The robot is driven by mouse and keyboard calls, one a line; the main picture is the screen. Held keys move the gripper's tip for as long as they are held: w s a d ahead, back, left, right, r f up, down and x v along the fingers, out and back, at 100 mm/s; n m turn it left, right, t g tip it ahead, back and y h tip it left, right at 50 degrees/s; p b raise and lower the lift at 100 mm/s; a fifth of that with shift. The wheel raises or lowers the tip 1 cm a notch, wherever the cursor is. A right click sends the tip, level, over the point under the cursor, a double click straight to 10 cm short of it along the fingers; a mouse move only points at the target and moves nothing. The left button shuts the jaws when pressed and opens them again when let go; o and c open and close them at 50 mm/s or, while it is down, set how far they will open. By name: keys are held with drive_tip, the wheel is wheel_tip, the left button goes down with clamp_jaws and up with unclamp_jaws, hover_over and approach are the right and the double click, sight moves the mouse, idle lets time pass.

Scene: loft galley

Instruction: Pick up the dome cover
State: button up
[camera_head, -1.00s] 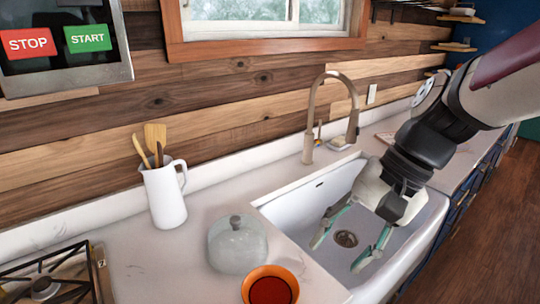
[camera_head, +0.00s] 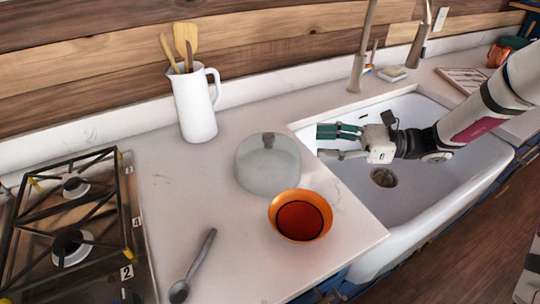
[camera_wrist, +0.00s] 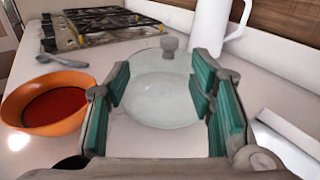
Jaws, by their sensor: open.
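The dome cover (camera_head: 267,168) is a clear, greyish glass dome with a dark grey knob on top. It stands upright on the white counter, left of the sink. My gripper (camera_head: 328,142) is open and empty over the sink's left side, to the right of the dome and pointing at it. In the wrist view the dome cover (camera_wrist: 160,88) shows ahead, between the teal finger pads of my gripper (camera_wrist: 163,100). Its knob is at the top, and its edges are partly hidden by the fingers. A gap to the dome remains in the head view.
An orange bowl (camera_head: 300,216) with red contents stands just in front of the dome. A white pitcher (camera_head: 195,105) with wooden utensils stands behind left. A grey spoon (camera_head: 194,266) and a gas stove (camera_head: 72,230) are left. The faucet (camera_head: 361,50) rises behind the sink (camera_head: 440,170).

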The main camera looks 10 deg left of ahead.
drive_tip(key=w+f+m, duration=0.1)
drive_tip(key=w, duration=0.1)
approach(270, 135)
drive_tip(key=shift+y, duration=0.4)
drive_tip(key=a, duration=0.2)
drive_tip(key=a+f, duration=0.1)
drive_tip(key=a, duration=0.1)
drive_tip(key=shift+a+f+p, duration=0.15)
drive_tip(key=shift+a+p, duration=0.2)
drive_tip(key=a, duration=0.2)
drive_tip(key=s+a+p, duration=0.1)
drive_tip(key=a, duration=0.1)
drive_tip(key=shift+a+f, duration=0.1)
drive_tip(key=shift+a, duration=0.45)
drive_tip(key=c, duration=1.1)
